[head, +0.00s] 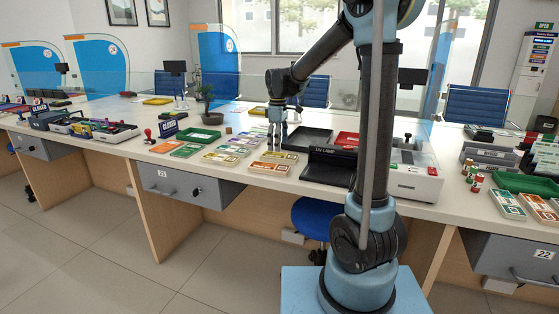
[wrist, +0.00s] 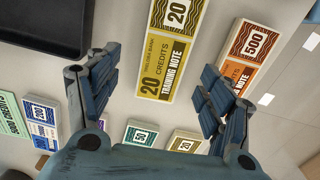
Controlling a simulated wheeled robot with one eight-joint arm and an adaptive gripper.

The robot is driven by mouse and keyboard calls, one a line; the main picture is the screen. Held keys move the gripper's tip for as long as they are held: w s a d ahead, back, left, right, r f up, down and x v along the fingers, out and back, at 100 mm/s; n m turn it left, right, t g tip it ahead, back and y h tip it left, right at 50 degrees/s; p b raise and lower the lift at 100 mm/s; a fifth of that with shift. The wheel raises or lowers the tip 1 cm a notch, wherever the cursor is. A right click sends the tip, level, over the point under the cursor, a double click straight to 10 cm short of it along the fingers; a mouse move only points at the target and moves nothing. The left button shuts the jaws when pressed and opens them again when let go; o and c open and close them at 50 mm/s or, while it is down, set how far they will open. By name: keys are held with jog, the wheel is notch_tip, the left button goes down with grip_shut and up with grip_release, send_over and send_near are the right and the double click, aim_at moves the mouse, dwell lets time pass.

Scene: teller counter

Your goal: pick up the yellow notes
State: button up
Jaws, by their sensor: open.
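The yellow notes (wrist: 170,45) are a flat olive-yellow stack marked 20 CREDITS TRAINING NOTE, at the top middle of the wrist view. In the head view they appear to be the yellowish stack (head: 279,157) on the counter, left of the black tray. My gripper (wrist: 159,72) is open and empty, its fingers spread to either side of the stack's lower end in the picture. In the head view my gripper (head: 277,127) points down just behind this stack, apparently above the counter. A smaller stack marked 20 (wrist: 185,142) shows between the finger bases, partly hidden.
An orange 500 stack (wrist: 250,52) lies right of the yellow notes in the wrist view. A dark tray (head: 308,138) and a UV lamp (head: 330,165) stand to the right in the head view. Several other note stacks and a plant (head: 209,105) are to the left.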

aim_at(278, 155)
jog(key=shift+s+f, duration=0.15)
jog(key=shift+f, duration=1.05)
jog(key=shift+s+f, duration=0.1)
jog(key=shift+f, duration=1.05)
jog(key=c, duration=1.2)
